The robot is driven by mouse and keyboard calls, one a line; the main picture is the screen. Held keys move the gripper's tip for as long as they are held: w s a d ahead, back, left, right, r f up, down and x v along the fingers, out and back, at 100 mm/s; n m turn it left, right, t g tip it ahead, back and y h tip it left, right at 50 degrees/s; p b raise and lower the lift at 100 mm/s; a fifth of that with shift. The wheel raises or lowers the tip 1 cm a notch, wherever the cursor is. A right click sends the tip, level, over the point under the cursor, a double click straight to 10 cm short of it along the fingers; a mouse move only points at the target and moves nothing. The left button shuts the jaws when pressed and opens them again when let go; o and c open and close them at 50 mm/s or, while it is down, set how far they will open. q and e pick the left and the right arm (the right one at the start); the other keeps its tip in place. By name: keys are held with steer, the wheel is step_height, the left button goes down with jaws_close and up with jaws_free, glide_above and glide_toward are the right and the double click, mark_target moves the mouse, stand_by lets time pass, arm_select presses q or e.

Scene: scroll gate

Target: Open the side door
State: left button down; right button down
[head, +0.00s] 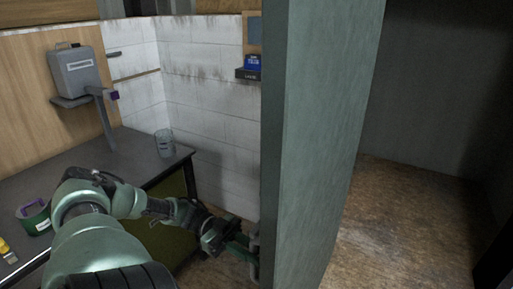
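The side door (318,150) is a tall grey-green slab seen nearly edge-on in the middle of the head view. It stands open, with a dim space to its right. A handle (254,243) shows low on the door's left face. My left arm comes in from the lower left, and my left gripper (240,246) is at the handle. The fingers are small and dark there, so I cannot tell whether they are closed on it. My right gripper is not in view.
A small shelf with a blue item (252,62) hangs on the white wall. Brown floor (400,225) right of the door is clear.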

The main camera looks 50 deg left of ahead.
arm_select(q)
steer(key=shift+s+f, duration=0.1)
steer(key=shift+f, duration=0.05)
steer(key=c, duration=1.6)
jaws_free()
steer(key=shift+o, duration=1.4)
steer(key=b+v, duration=0.2)
steer(key=v, duration=0.5)
steer(key=shift+a, duration=0.35)
